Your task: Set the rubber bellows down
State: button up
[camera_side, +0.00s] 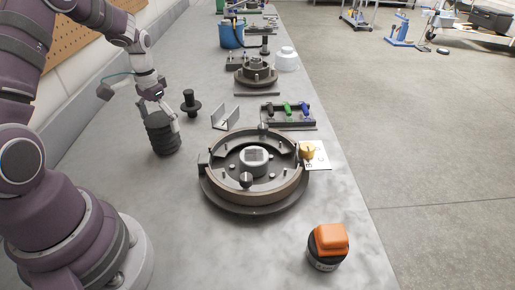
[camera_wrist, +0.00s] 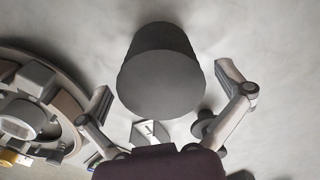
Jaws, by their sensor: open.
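The rubber bellows (camera_side: 163,134) is a dark, ribbed cylinder that appears to stand on the grey bench, left of the round brake assembly. In the wrist view the bellows (camera_wrist: 160,85) shows its smooth dark end, between and beyond the fingers. My gripper (camera_side: 166,114) is at the bellows' upper part in the side view. In the wrist view my gripper (camera_wrist: 166,84) is spread open, with a gap visible on each side of the bellows. The contact under the bellows is not clearly visible.
The brake assembly (camera_side: 206,171) fills the bench to the right. A dark flanged spool (camera_side: 190,104), a metal bracket (camera_side: 225,118) and a rack with coloured handles (camera_side: 288,122) stand behind. An orange-topped device (camera_side: 328,246) is at front right. The bench (camera_side: 170,215) before the bellows is clear.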

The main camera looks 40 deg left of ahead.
notch_tip(320, 180, up, 11)
jog(key=shift+r, duration=0.2)
jog(key=s+d+r+m+t, duration=0.1)
jog(key=d+r, duration=0.2)
jog(key=d, duration=0.3)
jog(key=s+d+r+t, duration=0.1)
jog(key=d+r+t, duration=0.15)
jog(key=d, duration=0.35)
jog(key=s+d+f+m+t, duration=0.1)
jog(key=s+d+t, duration=0.1)
jog(key=s+d, duration=0.3)
jog(key=shift+s+d+f, duration=0.15)
jog(key=shift+s+d, duration=0.1)
jog(key=shift+d, duration=0.35)
